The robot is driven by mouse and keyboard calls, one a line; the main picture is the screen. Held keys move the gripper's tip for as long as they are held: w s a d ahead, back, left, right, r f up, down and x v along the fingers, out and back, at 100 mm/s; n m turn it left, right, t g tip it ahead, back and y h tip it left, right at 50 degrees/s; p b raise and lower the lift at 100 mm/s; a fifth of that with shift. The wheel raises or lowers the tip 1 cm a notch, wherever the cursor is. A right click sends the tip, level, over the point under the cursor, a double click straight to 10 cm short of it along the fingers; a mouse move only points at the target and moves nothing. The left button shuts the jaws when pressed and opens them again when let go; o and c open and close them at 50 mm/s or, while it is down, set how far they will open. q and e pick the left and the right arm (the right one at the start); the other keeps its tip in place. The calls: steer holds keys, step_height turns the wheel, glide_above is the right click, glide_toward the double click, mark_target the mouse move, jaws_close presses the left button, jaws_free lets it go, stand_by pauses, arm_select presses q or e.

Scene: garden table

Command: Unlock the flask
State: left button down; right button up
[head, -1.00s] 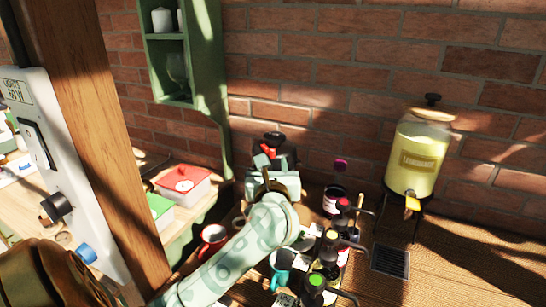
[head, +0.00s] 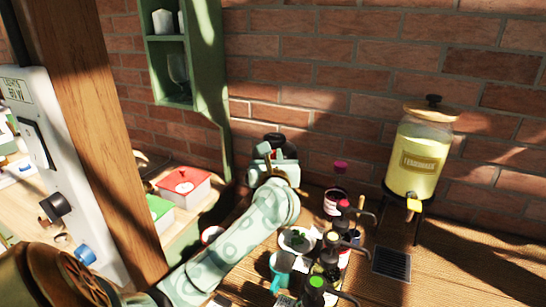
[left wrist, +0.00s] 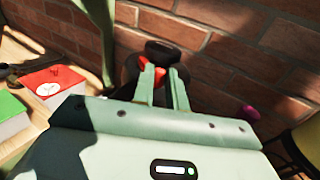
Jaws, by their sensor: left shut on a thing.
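The flask (head: 274,138) is dark with a black top and stands against the brick wall at the back of the table. Its red part (left wrist: 158,66) shows just below the black top in the left wrist view. My left gripper (head: 272,153) is at the flask's upper front, its two pale green fingers (left wrist: 163,83) shut on the red part. The fingers and the gripper body hide most of the flask's lower side and the exact contact. My right gripper is in neither view.
Several pump bottles (head: 330,270), a teal mug (head: 282,268) and a bowl with green bits (head: 298,240) crowd the table right of my arm. A lemonade dispenser (head: 417,160) stands right. A red-lidded box (head: 184,186) is left.

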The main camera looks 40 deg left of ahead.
arm_select(q)
steer(key=n+g+y, duration=0.1)
steer(key=g+y, duration=0.1)
steer(key=w+n+g, duration=0.1)
steer(key=shift+w+d+n+y, duration=0.1)
steer(key=shift+d+n+y, duration=0.2)
steer(key=shift+y, duration=0.1)
steer(key=c, duration=1.4)
jaws_free()
